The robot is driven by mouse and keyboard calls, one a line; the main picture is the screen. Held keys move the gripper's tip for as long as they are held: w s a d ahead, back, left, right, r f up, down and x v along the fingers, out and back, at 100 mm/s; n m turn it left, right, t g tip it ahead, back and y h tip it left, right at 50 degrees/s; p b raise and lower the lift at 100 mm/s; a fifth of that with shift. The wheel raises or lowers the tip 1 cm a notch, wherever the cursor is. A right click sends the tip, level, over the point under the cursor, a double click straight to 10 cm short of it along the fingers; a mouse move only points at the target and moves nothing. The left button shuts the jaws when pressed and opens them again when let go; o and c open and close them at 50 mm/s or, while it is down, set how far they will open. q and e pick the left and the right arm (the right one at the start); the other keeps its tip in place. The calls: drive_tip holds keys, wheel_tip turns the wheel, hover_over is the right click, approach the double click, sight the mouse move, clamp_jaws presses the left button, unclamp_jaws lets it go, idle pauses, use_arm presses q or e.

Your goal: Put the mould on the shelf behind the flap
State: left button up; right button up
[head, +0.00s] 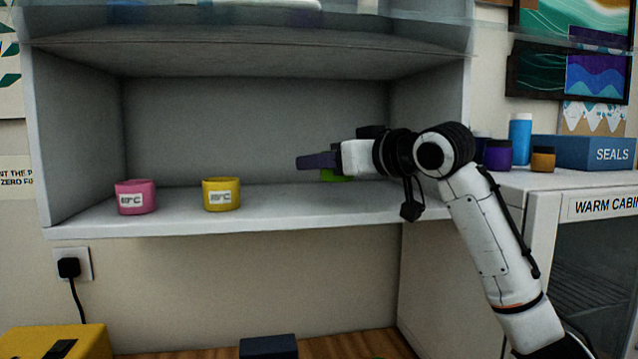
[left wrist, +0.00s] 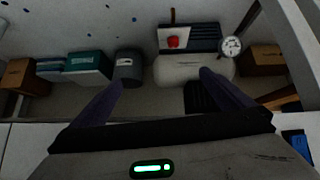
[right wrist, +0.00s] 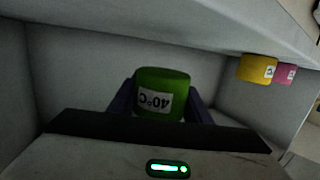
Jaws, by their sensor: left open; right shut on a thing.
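My right gripper (head: 320,160) reaches into the white shelf bay from the right. It is shut on a green mould (right wrist: 160,95), labelled 40°C, which shows upside down between its fingers in the right wrist view. In the head view only a strip of the green mould (head: 335,175) shows under the gripper. It is over the right part of the shelf board (head: 270,205); I cannot tell if it touches the board. My left gripper (left wrist: 161,78) is open and empty, away from the shelf. A clear, flap-like sheet (head: 420,32) runs across the cabinet top.
A pink pot (head: 136,197) and a yellow pot (head: 221,194) stand on the shelf's left half. The shelf between the yellow pot and my gripper is clear. The warm cabinet (head: 560,182) stands right, with a blue seals box (head: 590,152) and small jars on top.

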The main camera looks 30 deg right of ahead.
sight(324, 198)
wheel_tip(324, 198, down, 4)
drive_tip(key=shift+r, duration=0.2)
drive_tip(key=shift+f, duration=0.1)
drive_tip(key=shift+f, duration=0.15)
drive_tip(key=o, duration=1.1)
drive_tip(key=shift+s+r, duration=0.1)
drive_tip(key=shift+r, duration=0.1)
drive_tip(key=b+v, duration=0.2)
drive_tip(key=v, duration=1)
drive_tip(key=shift+b, duration=0.35)
